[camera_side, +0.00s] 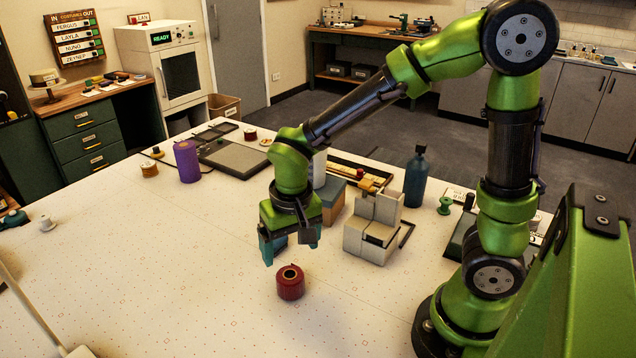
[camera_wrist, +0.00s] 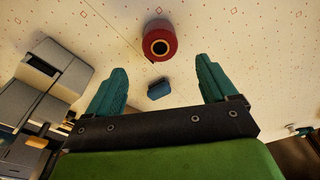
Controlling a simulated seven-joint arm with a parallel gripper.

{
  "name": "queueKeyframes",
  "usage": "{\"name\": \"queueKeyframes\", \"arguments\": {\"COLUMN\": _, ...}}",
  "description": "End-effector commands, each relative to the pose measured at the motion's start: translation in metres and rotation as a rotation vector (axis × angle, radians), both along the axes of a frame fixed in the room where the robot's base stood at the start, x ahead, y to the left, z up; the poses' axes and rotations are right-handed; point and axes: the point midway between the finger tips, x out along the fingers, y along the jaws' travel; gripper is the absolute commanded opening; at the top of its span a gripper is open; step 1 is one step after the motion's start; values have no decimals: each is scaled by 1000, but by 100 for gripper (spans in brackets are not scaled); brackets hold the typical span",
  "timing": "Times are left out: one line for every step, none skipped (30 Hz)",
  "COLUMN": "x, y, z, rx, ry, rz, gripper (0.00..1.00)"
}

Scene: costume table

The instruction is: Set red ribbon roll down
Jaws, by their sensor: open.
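The red ribbon roll (camera_side: 291,284) stands upright on the white patterned table (camera_side: 180,270), in front of my gripper in the side view. In the wrist view the roll (camera_wrist: 159,43) shows from above, with its tan core and dark hole, beyond the fingertips. My gripper (camera_side: 290,252) is open with teal fingers, raised above the table. In the wrist view its two fingers (camera_wrist: 160,78) are wide apart with nothing held between them. The roll is apart from both fingers.
A small blue object (camera_wrist: 159,90) lies on the table below my gripper. A grey block-like device (camera_side: 374,232) stands to the right, with a dark blue bottle (camera_side: 416,178) behind. A purple spool (camera_side: 187,162) stands at the back left. The table's front left is mostly clear.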

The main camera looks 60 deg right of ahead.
Motion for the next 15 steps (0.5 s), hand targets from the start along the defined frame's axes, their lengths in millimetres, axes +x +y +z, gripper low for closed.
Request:
{"name": "queueKeyframes", "arguments": {"x": 0, "y": 1, "z": 6, "rx": 1, "ry": -3, "rz": 1, "gripper": 86}}
{"name": "queueKeyframes", "arguments": {"x": -1, "y": 1, "z": 9, "rx": 0, "ry": -4, "rz": 1, "gripper": 86}}
{"name": "queueKeyframes", "arguments": {"x": -1, "y": 1, "z": 12, "rx": 1, "ry": -3, "rz": 1, "gripper": 86}}
{"name": "queueKeyframes", "arguments": {"x": -2, "y": 1, "z": 14, "rx": 1, "ry": -4, "rz": 0, "gripper": 86}}
{"name": "queueKeyframes", "arguments": {"x": -2, "y": 0, "z": 17, "rx": 4, "ry": -9, "rz": 2, "gripper": 86}}
{"name": "queueKeyframes", "arguments": {"x": -4, "y": -1, "z": 22, "rx": 12, "ry": -18, "rz": 3, "gripper": 86}}
{"name": "queueKeyframes", "arguments": {"x": -6, "y": -3, "z": 27, "rx": 19, "ry": -31, "rz": 4, "gripper": 86}}
{"name": "queueKeyframes", "arguments": {"x": -8, "y": -5, "z": 33, "rx": 28, "ry": -46, "rz": 8, "gripper": 86}}
{"name": "queueKeyframes", "arguments": {"x": -12, "y": -8, "z": 42, "rx": 44, "ry": -72, "rz": 11, "gripper": 86}}
{"name": "queueKeyframes", "arguments": {"x": -15, "y": -11, "z": 50, "rx": 56, "ry": -95, "rz": 15, "gripper": 86}}
{"name": "queueKeyframes", "arguments": {"x": -20, "y": -14, "z": 58, "rx": 71, "ry": -122, "rz": 21, "gripper": 86}}
{"name": "queueKeyframes", "arguments": {"x": -26, "y": -18, "z": 68, "rx": 91, "ry": -161, "rz": 30, "gripper": 86}}
{"name": "queueKeyframes", "arguments": {"x": -31, "y": -21, "z": 76, "rx": 104, "ry": -193, "rz": 38, "gripper": 86}}
{"name": "queueKeyframes", "arguments": {"x": -36, "y": -24, "z": 83, "rx": 116, "ry": -224, "rz": 47, "gripper": 86}}
{"name": "queueKeyframes", "arguments": {"x": -43, "y": -27, "z": 92, "rx": 132, "ry": -267, "rz": 58, "gripper": 86}}
